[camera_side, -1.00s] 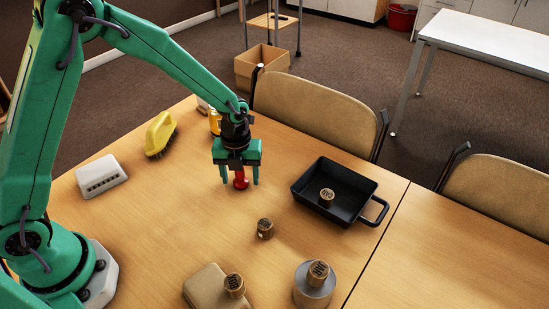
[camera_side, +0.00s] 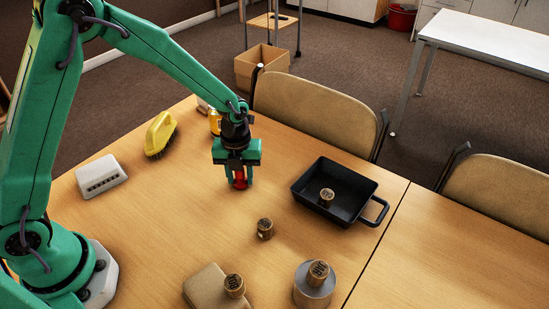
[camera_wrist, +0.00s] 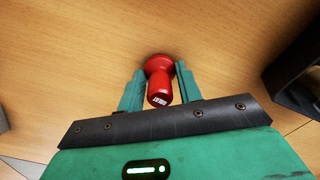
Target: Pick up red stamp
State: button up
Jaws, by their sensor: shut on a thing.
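The red stamp (camera_side: 240,181) stands on the wooden table between the fingers of my gripper (camera_side: 239,180). In the wrist view the red stamp (camera_wrist: 159,80) shows its round red body and a small white label on its end. My gripper (camera_wrist: 159,82) is shut on it, one green finger against each side. The stamp's foot looks to be at the table surface; I cannot tell whether it touches.
A black pan (camera_side: 345,190) with a wooden stamp (camera_side: 326,198) in it is to the right. Another wooden stamp (camera_side: 265,229) stands in front. A yellow brush (camera_side: 160,135) and white block (camera_side: 101,176) lie left.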

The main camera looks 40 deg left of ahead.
jog(key=shift+r, duration=0.1)
jog(key=shift+r, duration=0.55)
jog(key=r, duration=0.3)
jog(key=shift+s+d+r, duration=0.1)
jog(key=shift+s+d, duration=0.05)
jog(key=shift+d, duration=0.05)
jog(key=s+d+r, duration=0.6)
jog(key=s+d, duration=0.1)
jog(key=d, duration=0.1)
jog(key=shift+s+r, duration=0.25)
jog(key=shift+s, duration=0.1)
